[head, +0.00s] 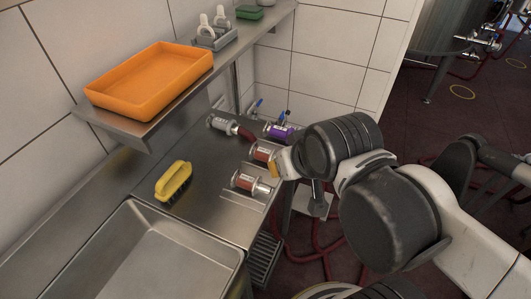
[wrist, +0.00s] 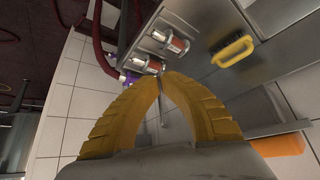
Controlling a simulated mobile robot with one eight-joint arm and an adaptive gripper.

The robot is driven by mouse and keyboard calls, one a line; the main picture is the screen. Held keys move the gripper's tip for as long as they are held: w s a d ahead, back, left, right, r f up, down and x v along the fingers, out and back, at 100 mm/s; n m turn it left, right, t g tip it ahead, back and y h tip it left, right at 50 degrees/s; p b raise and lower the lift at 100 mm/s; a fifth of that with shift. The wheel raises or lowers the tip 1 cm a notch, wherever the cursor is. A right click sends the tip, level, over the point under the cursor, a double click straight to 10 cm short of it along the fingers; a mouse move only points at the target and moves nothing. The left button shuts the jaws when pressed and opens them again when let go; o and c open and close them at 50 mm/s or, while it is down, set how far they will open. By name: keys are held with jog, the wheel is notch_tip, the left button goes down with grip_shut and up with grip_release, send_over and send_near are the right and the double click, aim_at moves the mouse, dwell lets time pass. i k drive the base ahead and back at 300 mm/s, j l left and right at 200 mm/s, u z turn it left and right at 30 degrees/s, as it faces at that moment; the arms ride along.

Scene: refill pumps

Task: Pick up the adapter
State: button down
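No part in view is marked as the adapter; likely candidates are two metal fittings with red bands and white labels on the steel counter. The nearer fitting (head: 246,183) lies on its side near the right edge. The farther fitting (head: 262,152) lies behind it, close to my gripper (head: 274,171). Both show in the wrist view, one higher up (wrist: 176,43) and one just above the yellow fingertips (wrist: 152,66). My gripper (wrist: 163,75) looks shut, its tips together, with nothing visibly held. I cannot tell if the tips touch the farther fitting.
A purple pump part (head: 280,132) and a grey cylinder (head: 222,123) with a red hose stand at the back. A yellow brush (head: 174,181) lies left of the fittings. A steel basin (head: 140,255) is in front. An orange tray (head: 150,78) sits on the wall shelf.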

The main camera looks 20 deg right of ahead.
aim_at(257, 152)
jog(key=i+l+u, duration=0.1)
jog(key=u, duration=0.35)
jog(key=l+u, duration=0.65)
jog(key=u, duration=0.25)
jog(key=i, duration=0.05)
